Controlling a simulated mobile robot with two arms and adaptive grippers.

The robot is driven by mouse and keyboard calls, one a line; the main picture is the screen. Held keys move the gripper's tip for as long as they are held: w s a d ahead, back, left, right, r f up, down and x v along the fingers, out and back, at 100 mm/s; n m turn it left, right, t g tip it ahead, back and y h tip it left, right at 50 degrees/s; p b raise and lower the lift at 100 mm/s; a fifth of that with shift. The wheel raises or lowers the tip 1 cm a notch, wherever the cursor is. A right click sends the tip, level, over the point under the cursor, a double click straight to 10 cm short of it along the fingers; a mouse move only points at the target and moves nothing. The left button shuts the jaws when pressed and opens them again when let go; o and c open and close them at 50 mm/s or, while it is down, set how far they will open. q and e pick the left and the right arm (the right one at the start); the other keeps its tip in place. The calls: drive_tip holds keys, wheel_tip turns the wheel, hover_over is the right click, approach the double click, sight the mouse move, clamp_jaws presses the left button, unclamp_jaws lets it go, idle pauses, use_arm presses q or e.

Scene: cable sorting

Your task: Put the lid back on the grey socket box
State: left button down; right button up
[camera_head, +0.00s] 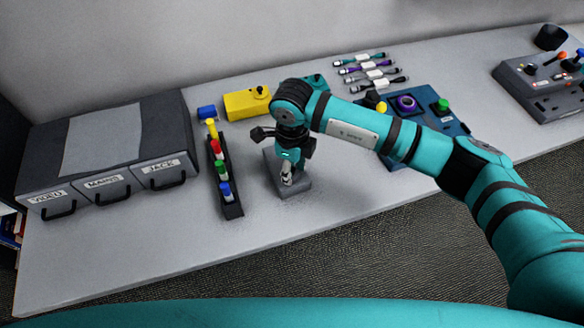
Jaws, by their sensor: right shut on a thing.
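The grey socket box (302,187) sits on the table near its front edge, just left of the middle of the head view. My right gripper (287,178) points down over it from above. It is shut on the lid, which is grey like the box and mostly covered by the gripper. I cannot tell whether the lid rests flat on the box or is held slightly above it. My left gripper is not in view.
A dark rack (230,196) with coloured plugs stands left of the box. Behind are a yellow box (240,105) and several cables (366,70). A blue panel (447,124) lies right, under my right arm. Labelled drawers (108,188) stand far left. A grey control panel (532,92) is far right.

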drive_tip(key=shift+f+b, duration=0.15)
drive_tip(key=shift+b, duration=0.25)
idle(0.6)
drive_tip(key=shift+c, duration=0.4)
clamp_jaws()
idle(0.4)
drive_tip(key=o, duration=0.9)
unclamp_jaws()
drive_tip(key=shift+c, duration=0.2)
drive_tip(key=shift+r, duration=0.25)
drive_tip(key=shift+r+p, duration=1.25)
drive_tip(key=shift+r, duration=2.15)
